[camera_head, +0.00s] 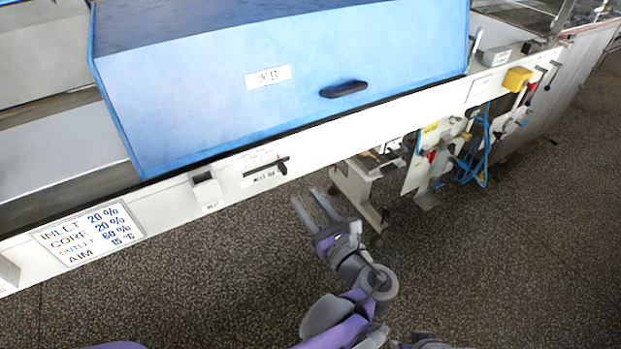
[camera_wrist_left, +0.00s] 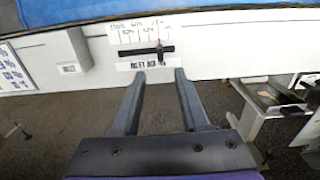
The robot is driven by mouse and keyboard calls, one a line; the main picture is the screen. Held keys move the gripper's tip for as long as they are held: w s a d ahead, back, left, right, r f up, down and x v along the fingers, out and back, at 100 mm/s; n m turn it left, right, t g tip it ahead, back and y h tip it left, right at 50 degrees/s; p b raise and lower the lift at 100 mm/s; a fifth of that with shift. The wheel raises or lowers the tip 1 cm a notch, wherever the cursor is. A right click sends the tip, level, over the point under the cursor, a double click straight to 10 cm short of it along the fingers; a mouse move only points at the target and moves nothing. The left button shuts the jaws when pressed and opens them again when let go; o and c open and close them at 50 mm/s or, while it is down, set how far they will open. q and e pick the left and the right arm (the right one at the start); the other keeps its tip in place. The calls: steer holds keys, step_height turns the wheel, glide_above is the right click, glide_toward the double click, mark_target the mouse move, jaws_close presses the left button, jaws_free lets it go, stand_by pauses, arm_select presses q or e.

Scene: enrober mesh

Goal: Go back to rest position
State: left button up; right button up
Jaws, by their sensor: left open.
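My left gripper (camera_head: 314,205) is open and empty in the head view, in front of and below the machine's white side rail. It points up toward a black slider lever (camera_head: 281,167) on that rail and is apart from it. In the left wrist view the two fingers of the left gripper (camera_wrist_left: 157,82) are spread, with the slider (camera_wrist_left: 160,50) and its printed scale just beyond them. The slider's knob sits toward the right of its slot. My right gripper is in neither view.
The machine has a blue cover (camera_head: 220,90) with a black handle (camera_head: 344,89). A white sign (camera_head: 88,233) hangs on the rail at left. Cables, valves and a yellow box (camera_head: 517,79) are at right. The speckled floor (camera_head: 480,270) in front is clear.

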arm_select(q)
steer(key=shift+a, duration=0.1)
steer(key=s+a+f+n+g+h, duration=0.1)
steer(key=s+a+f+n+g, duration=0.4)
steer(key=a, duration=0.3)
steer(key=s+a+f+n+g+h, duration=0.2)
steer(key=s+a+f+n+g, duration=0.15)
steer(key=a+n, duration=0.35)
steer(key=s+f+n+g+h, duration=0.1)
steer(key=s+f+n+h, duration=0.2)
steer(key=s+n, duration=0.45)
steer(key=s+f+n+g+h, duration=0.1)
steer(key=s+f+n+h, duration=0.3)
steer(key=s+n, duration=0.4)
step_height(320, 180, up, 20)
steer(key=w+d+n+p, duration=0.1)
steer(key=w+p, duration=0.1)
steer(key=p, duration=1.5)
steer(key=shift+w+n+t, duration=0.35)
steer(key=shift+t, duration=0.1)
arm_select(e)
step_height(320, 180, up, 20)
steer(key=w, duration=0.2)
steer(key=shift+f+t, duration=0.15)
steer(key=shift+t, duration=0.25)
arm_select(q)
steer(key=shift+d, duration=0.1)
